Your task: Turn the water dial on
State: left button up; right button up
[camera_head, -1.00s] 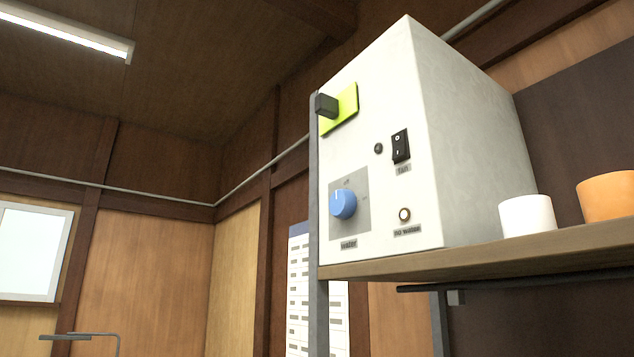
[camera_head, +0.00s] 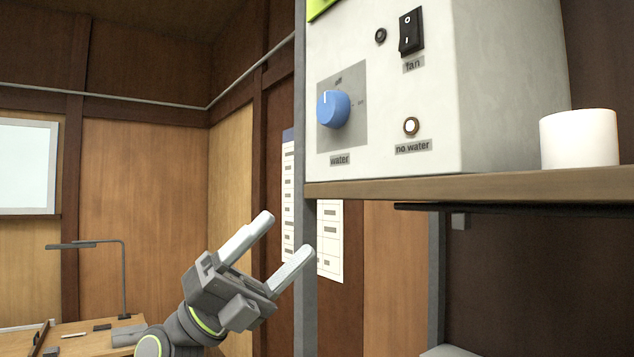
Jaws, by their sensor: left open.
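The blue water dial (camera_head: 334,108) sits on a grey plate on the front of a white control box (camera_head: 480,130). Its white mark points up, towards the "off" label; the "on" label is to its right. My left gripper (camera_head: 279,236) is below and left of the dial, apart from it. Its two pale fingers are spread, empty and tilted up to the right. My right gripper is not in view.
The box stands on a wooden shelf (camera_head: 480,188) with a grey upright post (camera_head: 305,270) at its left end. A black fan switch (camera_head: 411,32), a "no water" light (camera_head: 411,126) and a white cup (camera_head: 579,139) are near the dial. A desk lamp (camera_head: 123,275) is at lower left.

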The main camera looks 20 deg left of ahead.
aim_at(325, 108)
pick_arm(q)
jog(key=s+d+r+m+g+y, duration=0.3)
jog(key=s+r+m+y, duration=0.3)
jog(key=r, duration=0.3)
jog(key=s+a+r+n+t+y, duration=0.3)
jog(key=s+a+r+t+y, duration=0.1)
jog(key=a+r+t+y, duration=0.5)
jog(key=shift+g, duration=0.3)
jog(key=p+x, duration=0.2)
jog(key=x, duration=0.3)
jog(key=p+x, duration=0.2)
jog(key=x, duration=0.3)
jog(key=r+p+x, duration=0.1)
jog(key=p+x, duration=0.2)
jog(key=x, duration=0.3)
jog(key=shift+w+a, duration=0.2)
jog(key=shift+a, duration=0.05)
jog(key=shift+w+d+f, duration=0.1)
jog(key=shift+w+d, duration=0.3)
jog(key=shift+w, duration=0.1)
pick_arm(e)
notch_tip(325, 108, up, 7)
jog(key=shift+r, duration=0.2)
pick_arm(q)
jog(key=shift+c, duration=0.2)
jog(key=c, duration=1)
